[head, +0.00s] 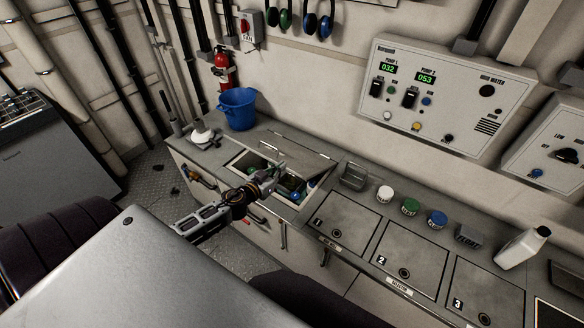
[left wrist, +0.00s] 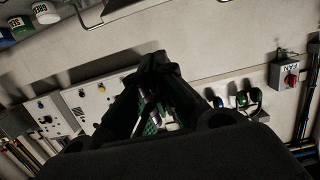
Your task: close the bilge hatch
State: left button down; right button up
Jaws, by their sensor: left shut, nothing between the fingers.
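An open hatch lid (head: 290,153), a flat grey panel, is raised at the back of an opening in the grey counter. Dark, green and blue items show inside the opening (head: 249,160). I take this to be the bilge hatch; I cannot read a label on it. My left gripper (head: 268,178) is over the front part of this opening, shut and empty, in front of the lid. Whether it touches the lid I cannot tell. In the left wrist view the dark fingers (left wrist: 155,65) point toward the wall, and the lid cannot be made out. My right gripper is not in view.
A blue bucket (head: 238,110) and a white funnel-like item (head: 202,133) stand left of the opening. Right of it are closed numbered lids (head: 342,221), a small grey holder (head: 354,176), several coloured caps (head: 410,206) and a white jug (head: 523,247). A control panel (head: 447,98) is on the wall.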

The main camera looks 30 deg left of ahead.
pick_arm(q)
jog(key=shift+w, duration=0.15)
jog(key=p, duration=0.1)
send_over(292, 168)
jog(key=s+d, duration=0.1)
jog(key=d, duration=0.1)
jog(key=shift+f, duration=0.85)
jog(key=shift+w+f, duration=0.1)
jog(key=shift+f, duration=0.05)
jog(key=shift+s+a+f+b, duration=0.1)
jog(key=shift+s+f+b, duration=0.45)
jog(key=shift+f, duration=0.3)
jog(key=shift+s+f+b, duration=0.45)
jog(key=shift+f+b, duration=0.05)
jog(key=shift+f, duration=0.3)
